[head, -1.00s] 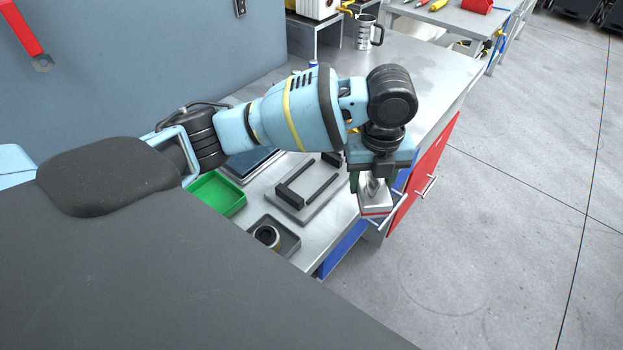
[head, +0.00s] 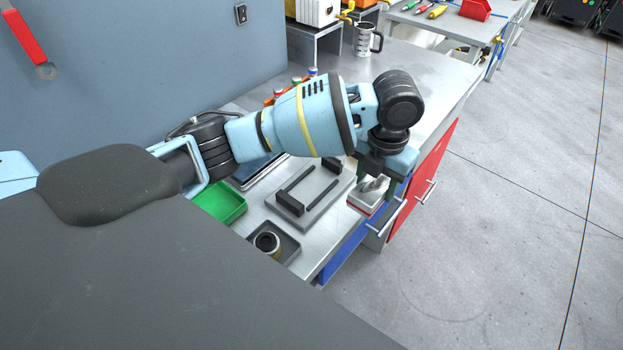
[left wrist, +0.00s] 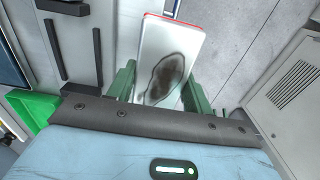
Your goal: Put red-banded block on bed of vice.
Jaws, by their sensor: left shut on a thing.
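The red-banded block (head: 362,202) is pale with a red band along its lower edge. It is held near the front edge of the bench, to the right of the vice. My left gripper (head: 374,184) is shut on the block. In the left wrist view, the block (left wrist: 180,42) shows a dark patch and a red far edge between the green fingers (left wrist: 160,88). The vice (head: 322,203) is a grey plate with black jaws and rails, and its bed is empty. It also shows in the left wrist view (left wrist: 83,52), left of the block. My right gripper is out of view.
A green tray (head: 224,203) and a dark tray (head: 287,247) with a round part lie left of and before the vice. A metal mug (head: 364,40) stands at the back. Drawer handles (head: 427,192) stick out from the bench front.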

